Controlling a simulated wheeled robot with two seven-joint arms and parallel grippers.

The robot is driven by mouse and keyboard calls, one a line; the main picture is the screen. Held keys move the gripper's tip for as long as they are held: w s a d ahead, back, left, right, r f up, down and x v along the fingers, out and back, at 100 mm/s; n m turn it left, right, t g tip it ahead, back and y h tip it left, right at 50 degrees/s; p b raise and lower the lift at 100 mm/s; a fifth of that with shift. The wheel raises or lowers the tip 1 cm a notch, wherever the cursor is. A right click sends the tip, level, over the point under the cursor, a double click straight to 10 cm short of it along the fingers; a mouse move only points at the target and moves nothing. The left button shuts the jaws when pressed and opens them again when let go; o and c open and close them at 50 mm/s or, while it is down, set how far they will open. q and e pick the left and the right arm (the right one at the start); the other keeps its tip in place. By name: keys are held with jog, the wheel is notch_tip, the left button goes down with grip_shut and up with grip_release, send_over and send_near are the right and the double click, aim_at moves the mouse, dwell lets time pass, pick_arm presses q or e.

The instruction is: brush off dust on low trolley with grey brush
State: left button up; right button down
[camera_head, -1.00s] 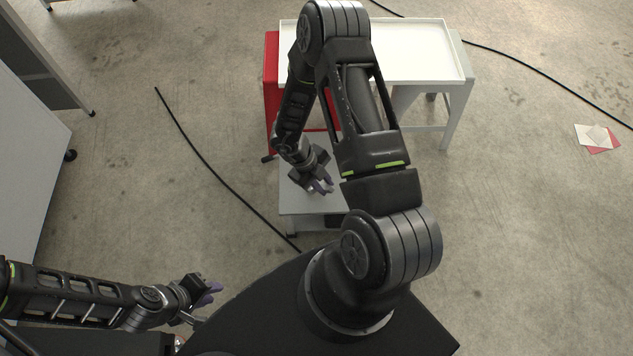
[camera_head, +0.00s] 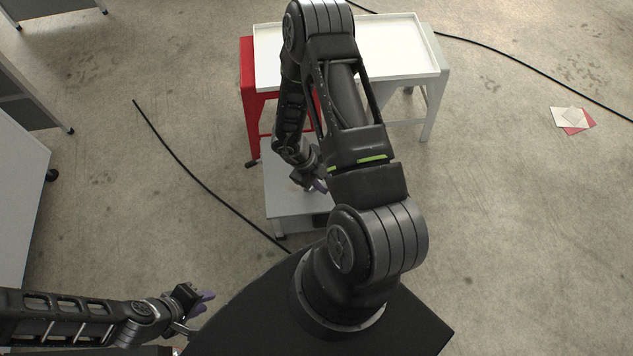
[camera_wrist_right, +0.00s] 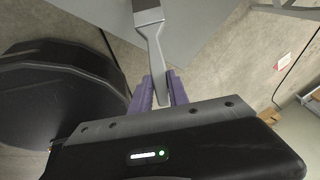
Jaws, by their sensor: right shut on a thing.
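The low trolley (camera_head: 287,217) is a small light grey platform on the floor, low in the middle of the head view, partly hidden by my right arm. My right gripper (camera_head: 317,185) is over it there. In the right wrist view, its purple fingers (camera_wrist_right: 159,92) are shut on the grey handle of the grey brush (camera_wrist_right: 154,50). The brush's dark head end is at the top edge, over a grey surface. I cannot tell whether it touches. Dust cannot be made out clearly. My left gripper (camera_head: 204,302) is open and empty, low at left, away from the trolley.
A white tray-topped table (camera_head: 390,50) with red and grey sides stands just behind the low trolley. A black cable (camera_head: 205,180) lies on the floor to the left. Paper sheets (camera_head: 572,119) lie at right.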

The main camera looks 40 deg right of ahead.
jog(key=shift+s+d, duration=0.2)
jog(key=shift+s+d, duration=1.2)
jog(key=shift+d, duration=0.3)
jog(key=shift+w+a+p, duration=0.4)
jog(key=shift+w+a, duration=0.8)
jog(key=shift+a, duration=0.3)
jog(key=shift+w+a, duration=0.1)
jog(key=shift+w+a, duration=0.55)
jog(key=shift+a, duration=0.15)
jog(key=shift+w+a, duration=0.5)
jog(key=shift+a, duration=0.2)
